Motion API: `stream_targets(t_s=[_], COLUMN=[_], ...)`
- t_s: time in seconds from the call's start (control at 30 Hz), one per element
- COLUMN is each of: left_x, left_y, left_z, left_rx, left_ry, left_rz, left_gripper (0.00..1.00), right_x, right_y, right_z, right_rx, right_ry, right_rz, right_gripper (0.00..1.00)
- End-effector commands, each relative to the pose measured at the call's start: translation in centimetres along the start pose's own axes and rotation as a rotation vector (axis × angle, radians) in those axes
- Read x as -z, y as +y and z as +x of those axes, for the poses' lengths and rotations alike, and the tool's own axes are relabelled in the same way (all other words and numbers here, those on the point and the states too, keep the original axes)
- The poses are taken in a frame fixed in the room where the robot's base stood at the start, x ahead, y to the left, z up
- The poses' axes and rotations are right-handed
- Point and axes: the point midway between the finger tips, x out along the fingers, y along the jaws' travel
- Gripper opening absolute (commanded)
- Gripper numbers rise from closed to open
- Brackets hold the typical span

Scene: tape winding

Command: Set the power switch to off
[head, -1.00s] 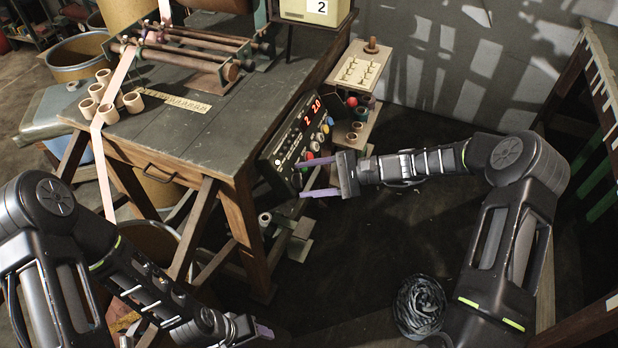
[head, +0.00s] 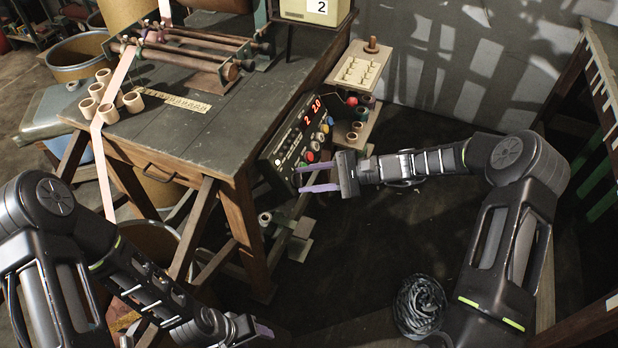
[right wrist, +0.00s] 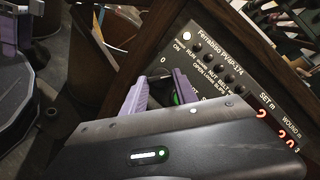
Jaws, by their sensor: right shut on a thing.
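The dark control panel (head: 282,150) with red lit digits is fixed to the side of the wooden bench. In the right wrist view the panel (right wrist: 225,48) shows labels, a "0" and an "ON" mark and a row of small indicators. My right gripper (head: 299,179) is at the panel's lower front corner. In the right wrist view its purple fingers (right wrist: 162,80) are shut on the power switch, which is mostly hidden; a small green part (right wrist: 176,98) shows between them. The switch's position cannot be read. My left gripper (head: 256,329) is low at the bottom, away from the panel.
Coloured buttons (head: 322,138) sit on the panel near the right fingers. A small shelf with a pegged board (head: 360,72) stands just behind. Cardboard cores (head: 103,90) and a roller frame (head: 185,52) are on the bench.

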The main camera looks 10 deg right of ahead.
Motion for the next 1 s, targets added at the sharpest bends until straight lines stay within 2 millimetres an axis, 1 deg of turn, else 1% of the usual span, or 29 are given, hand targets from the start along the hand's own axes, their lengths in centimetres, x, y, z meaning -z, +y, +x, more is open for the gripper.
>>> stream_targets(t_s=[0.27,0.47,0.67,1.0], left_x=[0.0,0.0,0.0,0.0], left_y=[-0.1,-0.4,-0.9,-1.8], left_z=[0.3,1.0,2.2,4.6], left_rx=[0.000,0.000,0.000,0.000], left_ry=[0.000,0.000,0.000,0.000], left_rz=[0.000,0.000,0.000,0.000], left_gripper=[0.56,0.56,0.56,0.56], right_x=[0.1,0.1,0.2,0.1], right_y=[0.1,0.1,-0.1,-0.3], right_z=[0.0,0.0,0.1,0.1], right_rx=[-0.009,-0.037,-0.086,-0.205], right_ry=[0.000,0.000,0.000,0.000], right_rz=[-0.021,-0.087,-0.207,-0.489], right_gripper=[0.00,0.00,0.00,0.00])
